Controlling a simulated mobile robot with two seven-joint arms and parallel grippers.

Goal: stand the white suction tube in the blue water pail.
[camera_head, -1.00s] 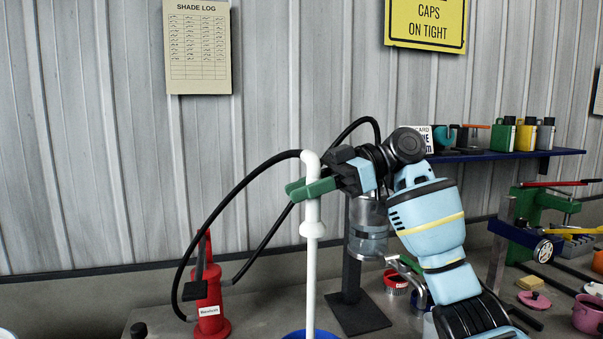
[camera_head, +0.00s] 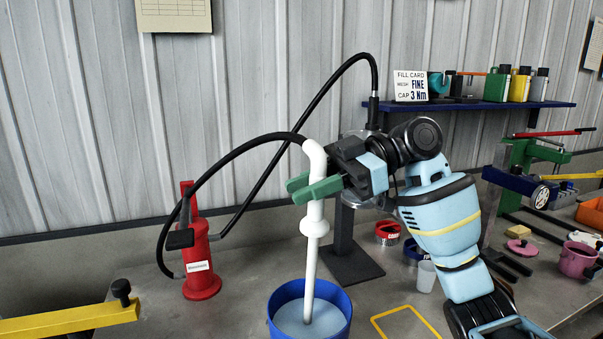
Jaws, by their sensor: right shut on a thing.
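The white suction tube (camera_head: 309,270) has a bent top and a flared collar. A black hose joins its top. My right gripper (camera_head: 317,188), with green fingers, is shut on the tube just below the bend. The tube hangs nearly upright, leaning slightly. The blue water pail (camera_head: 345,312) stands on the bench with greyish liquid inside. The tube's lower end shows inside the pail's rim and meets the liquid; whether it touches the bottom is hidden. My left gripper is not in view.
A red pump (camera_head: 203,270) stands left of the pail, linked to the black hose. A yellow bar with a black knob (camera_head: 75,322) is at lower left. A yellow outline (camera_head: 405,310) marks the bench right of the pail. A dark stand (camera_head: 350,263) is behind.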

